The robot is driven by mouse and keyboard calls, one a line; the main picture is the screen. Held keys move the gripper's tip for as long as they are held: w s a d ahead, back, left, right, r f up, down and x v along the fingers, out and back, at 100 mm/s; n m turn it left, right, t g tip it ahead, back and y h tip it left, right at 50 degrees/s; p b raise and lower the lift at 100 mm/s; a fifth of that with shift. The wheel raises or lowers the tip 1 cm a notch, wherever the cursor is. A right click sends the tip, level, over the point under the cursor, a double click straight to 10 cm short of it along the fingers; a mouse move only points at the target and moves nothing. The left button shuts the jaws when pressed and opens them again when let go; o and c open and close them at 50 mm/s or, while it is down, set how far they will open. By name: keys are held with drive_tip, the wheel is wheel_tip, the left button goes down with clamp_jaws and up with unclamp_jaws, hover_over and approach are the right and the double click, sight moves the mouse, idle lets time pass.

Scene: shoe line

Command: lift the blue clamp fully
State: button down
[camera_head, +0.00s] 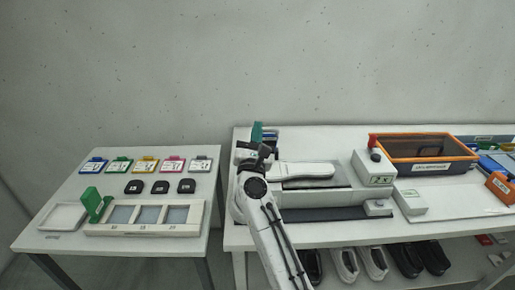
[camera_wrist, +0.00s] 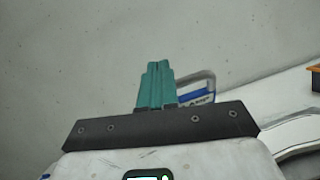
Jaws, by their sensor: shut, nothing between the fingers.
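My gripper (camera_wrist: 156,66) is shut, its two teal fingers pressed together with nothing between them. In the head view, my gripper (camera_head: 257,128) is at the back left of the right-hand table, partly hidden by my arm. Just right of and behind the fingers in the wrist view is a grey frame or handle with a blue part, probably the blue clamp (camera_wrist: 196,97), bearing a small label. The fingers overlap its left side in the picture; contact cannot be told. In the head view, a small blue patch shows beside the fingers, and my arm hides much around it.
The left table (camera_head: 60,220) holds coloured tags, black pads and a light tray. On the right table, a grey machine with a long pale shoe form (camera_head: 303,170) lies right of my arm. Shoes sit below.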

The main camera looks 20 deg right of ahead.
drive_tip(key=x, duration=0.2)
drive_tip(key=shift+w+r, duration=0.35)
drive_tip(key=shift+w, duration=0.05)
drive_tip(key=shift+s+f+b, duration=0.1)
drive_tip(key=shift+b, duration=0.2)
idle(0.7)
